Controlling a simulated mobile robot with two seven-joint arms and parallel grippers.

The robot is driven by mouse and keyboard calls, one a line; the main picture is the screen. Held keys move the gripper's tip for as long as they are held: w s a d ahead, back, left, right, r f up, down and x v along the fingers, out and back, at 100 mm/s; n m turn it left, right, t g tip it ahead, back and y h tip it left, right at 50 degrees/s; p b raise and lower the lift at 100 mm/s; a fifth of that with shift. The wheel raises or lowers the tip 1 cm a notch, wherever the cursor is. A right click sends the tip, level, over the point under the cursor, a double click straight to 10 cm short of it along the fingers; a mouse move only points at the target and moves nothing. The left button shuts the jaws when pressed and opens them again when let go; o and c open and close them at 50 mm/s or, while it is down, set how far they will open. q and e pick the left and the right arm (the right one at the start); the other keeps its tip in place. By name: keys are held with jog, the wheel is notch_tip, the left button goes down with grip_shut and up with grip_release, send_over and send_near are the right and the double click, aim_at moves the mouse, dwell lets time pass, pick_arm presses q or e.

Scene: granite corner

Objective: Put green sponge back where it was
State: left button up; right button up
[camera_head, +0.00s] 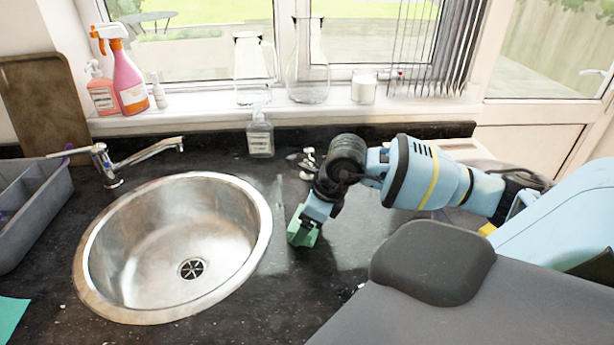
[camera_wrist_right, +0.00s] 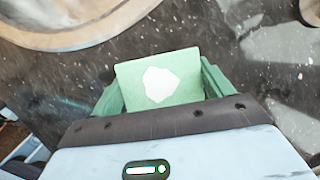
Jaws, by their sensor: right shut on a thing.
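The green sponge (camera_head: 301,235) is at the right side of the round steel sink (camera_head: 258,200), over the dark granite counter. My right gripper (camera_head: 309,222) is shut on it from above. In the right wrist view, the sponge (camera_wrist_right: 190,68) is a pale green block with a white patch, held between the two green fingers of the gripper (camera_wrist_right: 162,85). I cannot tell whether the sponge touches the counter. My left gripper is not in view.
A chrome tap (camera_head: 108,165) stands behind the sink. A soap bottle (camera_head: 260,135) stands at the back. A grey divided caddy (camera_head: 40,195) is at the left, with a teal item (camera_head: 12,318) in front. Counter right of the sink (camera_head: 285,290) is mostly clear.

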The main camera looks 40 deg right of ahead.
jog(key=shift+f, duration=0.2)
jog(key=o, duration=1)
jog(key=shift+r, duration=0.1)
jog(key=shift+r, duration=0.2)
jog(key=v, duration=1.2)
jog(key=shift+f+p, duration=0.1)
jog(key=shift+p, duration=0.2)
